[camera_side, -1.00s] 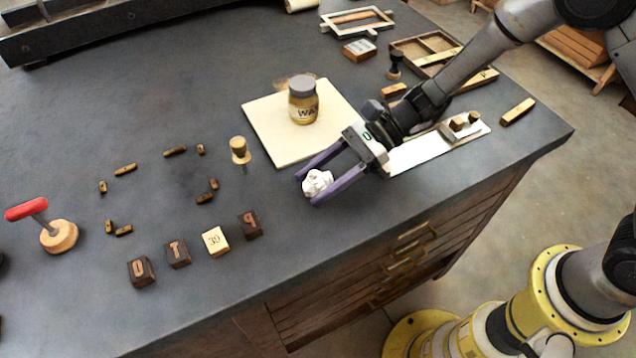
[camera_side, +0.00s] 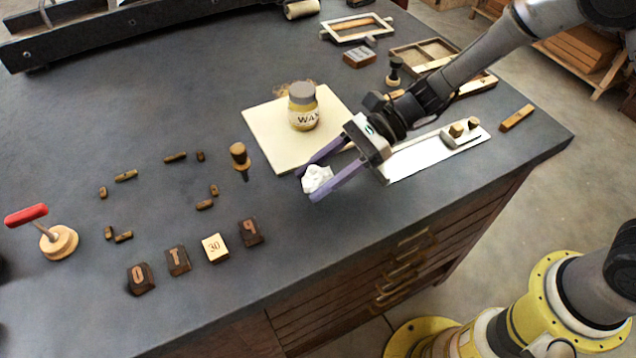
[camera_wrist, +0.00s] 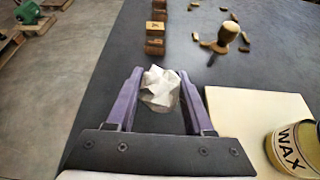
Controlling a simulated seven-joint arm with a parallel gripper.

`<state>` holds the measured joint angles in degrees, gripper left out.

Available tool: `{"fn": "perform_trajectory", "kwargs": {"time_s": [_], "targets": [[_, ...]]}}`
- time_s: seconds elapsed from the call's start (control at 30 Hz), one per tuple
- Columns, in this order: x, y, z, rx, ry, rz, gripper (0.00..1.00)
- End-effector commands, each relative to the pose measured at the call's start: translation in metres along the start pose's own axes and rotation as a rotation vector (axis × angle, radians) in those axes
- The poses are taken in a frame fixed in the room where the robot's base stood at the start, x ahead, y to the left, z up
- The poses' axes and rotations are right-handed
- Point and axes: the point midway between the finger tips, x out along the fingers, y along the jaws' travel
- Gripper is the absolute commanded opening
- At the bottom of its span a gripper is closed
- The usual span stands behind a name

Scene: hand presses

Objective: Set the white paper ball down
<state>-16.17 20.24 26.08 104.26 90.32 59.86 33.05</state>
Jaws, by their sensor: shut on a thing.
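The white paper ball (camera_side: 317,178) is crumpled and sits between the two purple fingers of my gripper (camera_side: 311,187) in the side view. My gripper is shut on it, low over the dark table top near the front edge. In the wrist view the ball (camera_wrist: 160,88) lies between the fingertips of my gripper (camera_wrist: 162,92). I cannot tell whether its underside touches the table.
A cream board (camera_side: 270,127) with a wax jar (camera_side: 303,107) stands just behind my gripper. A wooden-handled tool (camera_side: 239,157) stands to the left. Letter blocks (camera_side: 215,248) line the front, and a white plate (camera_side: 420,157) lies right.

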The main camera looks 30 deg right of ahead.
Motion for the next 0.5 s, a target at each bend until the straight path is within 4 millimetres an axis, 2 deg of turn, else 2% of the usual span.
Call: {"fn": "perform_trajectory", "kwargs": {"time_s": [0.3,0.5], "targets": [[-0.062,0.043,0.045,-0.004,-0.001,-0.005,0.00],[-0.096,0.078,0.048,-0.001,0.000,-0.005,0.00]]}}
